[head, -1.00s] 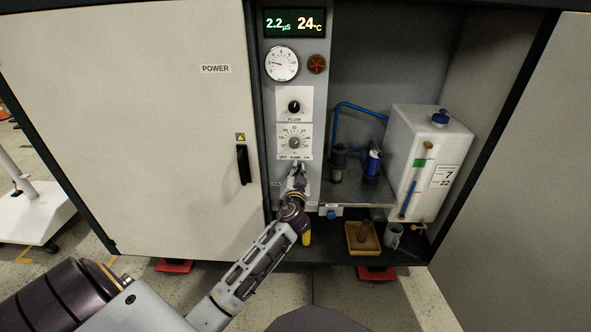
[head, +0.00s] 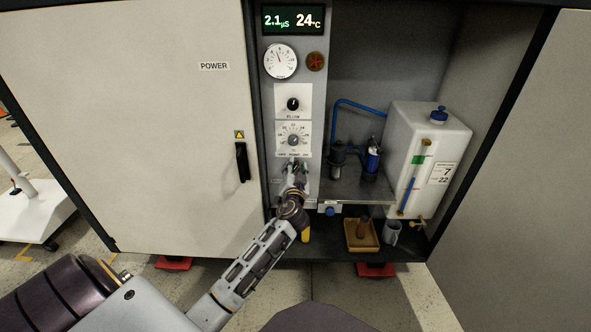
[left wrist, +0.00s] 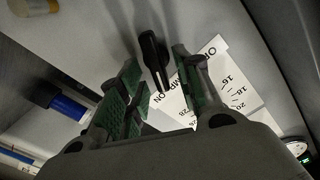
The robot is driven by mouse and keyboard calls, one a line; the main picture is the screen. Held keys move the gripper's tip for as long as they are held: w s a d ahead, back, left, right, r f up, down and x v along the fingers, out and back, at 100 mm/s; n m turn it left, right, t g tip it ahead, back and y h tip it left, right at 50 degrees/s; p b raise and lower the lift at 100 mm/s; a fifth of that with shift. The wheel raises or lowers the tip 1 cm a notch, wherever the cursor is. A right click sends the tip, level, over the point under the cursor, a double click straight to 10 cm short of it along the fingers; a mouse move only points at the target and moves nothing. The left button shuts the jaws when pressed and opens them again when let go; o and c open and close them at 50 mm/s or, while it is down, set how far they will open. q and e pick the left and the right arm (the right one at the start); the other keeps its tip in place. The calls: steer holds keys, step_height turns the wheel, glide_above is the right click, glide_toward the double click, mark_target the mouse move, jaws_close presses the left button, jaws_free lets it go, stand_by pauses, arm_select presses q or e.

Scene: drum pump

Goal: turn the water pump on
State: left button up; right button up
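The pump switch is a black lever (left wrist: 152,60) with a white line, on the grey control panel in the left wrist view. A white label (left wrist: 215,75) with PUMP printed on it lies beside it. My left gripper (left wrist: 160,85) is open, with the lever between its two green-padded fingers; clear contact with either pad cannot be made out. In the head view my left gripper (head: 295,168) is at the panel just below the temperature dial (head: 294,140) and hides most of the switch. The pump (head: 372,160) stands on the shelf to the right. My right gripper is not in view.
Above are the flow knob (head: 293,104), a round gauge (head: 280,61), a red valve-like knob (head: 316,62) and a display (head: 293,19) reading 2.1 µS and 24 °C. A white tank (head: 428,145) stands right of the shelf (head: 352,188).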

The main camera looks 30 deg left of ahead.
arm_select(q)
steer(key=shift+s+d, duration=0.1)
steer(key=shift+s, duration=0.05)
steer(key=v, duration=1.1)
steer(key=shift+s+d, duration=0.15)
steer(key=shift+s, duration=0.15)
stand_by(0.8)
